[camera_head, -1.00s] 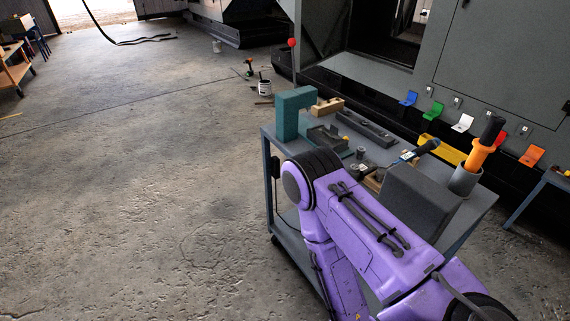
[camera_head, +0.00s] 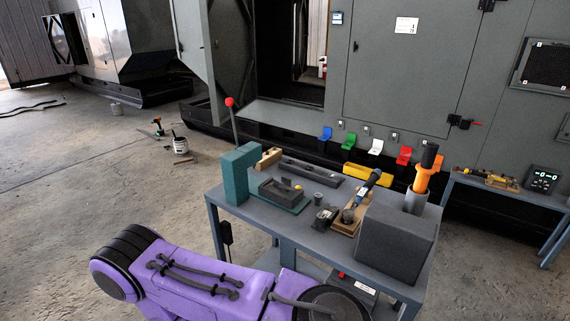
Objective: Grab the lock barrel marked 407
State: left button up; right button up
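No marking 407 can be read on anything in view. A small dark cylinder (camera_head: 318,199) stands on the grey cart (camera_head: 212,208), and another dark round part (camera_head: 347,215) sits at the wooden tray (camera_head: 340,228). They are too small to tell whether either is a lock barrel. A purple arm of mine crosses the bottom left of the picture, in front of the cart. Neither of my grippers is in view.
The cart also carries a teal bracket (camera_head: 238,172), a dark grey block (camera_head: 397,238), an orange-handled tool (camera_head: 424,172) in a grey cup and a yellow bin (camera_head: 367,172). Coloured brackets line the grey enclosure behind. A second bench (camera_head: 520,194) stands right.

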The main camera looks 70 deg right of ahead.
aim_at(321, 216)
jog(key=i, duration=0.2)
jog(key=z, duration=1.3)
